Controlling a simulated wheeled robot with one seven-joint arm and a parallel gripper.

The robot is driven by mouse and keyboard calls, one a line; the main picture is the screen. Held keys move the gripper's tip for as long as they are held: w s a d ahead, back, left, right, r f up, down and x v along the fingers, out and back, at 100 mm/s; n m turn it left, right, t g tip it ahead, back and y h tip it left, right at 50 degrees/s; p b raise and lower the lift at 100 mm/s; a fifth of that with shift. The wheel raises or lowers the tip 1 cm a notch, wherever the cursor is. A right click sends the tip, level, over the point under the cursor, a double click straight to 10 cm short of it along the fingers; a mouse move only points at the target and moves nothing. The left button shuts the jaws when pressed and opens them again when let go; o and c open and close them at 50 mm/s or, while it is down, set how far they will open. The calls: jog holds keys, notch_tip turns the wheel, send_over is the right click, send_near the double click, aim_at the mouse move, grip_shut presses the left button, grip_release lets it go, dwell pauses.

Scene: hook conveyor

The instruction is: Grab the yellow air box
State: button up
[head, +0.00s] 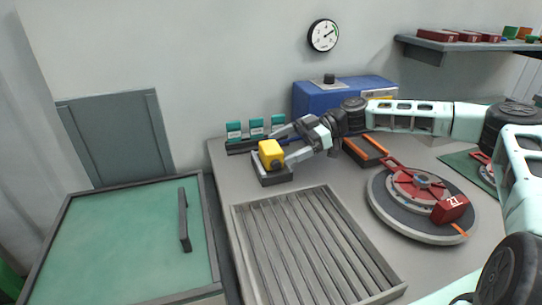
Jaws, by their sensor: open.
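The yellow air box (270,153) is a small yellow block with a dark round part on its lower right. It sits on a small grey stand (272,178) on the table, left of the middle of the head view. My gripper (281,146) is open and reaches in from the right. One finger is behind the yellow box and the other in front of its right side. Whether either finger touches the box cannot be told.
A slatted grey tray (240,232) lies in front. A round turntable (376,205) with a red box (449,209) is at right. Several teal-topped items (256,127) stand behind the stand. A blue machine (312,98) is at the back. A green-topped surface (120,240) is at left.

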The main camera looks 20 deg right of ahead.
aim_at(263, 156)
jog(key=shift+p+x, duration=0.3)
jog(key=shift+x, duration=2.75)
jog(key=c, duration=1.1)
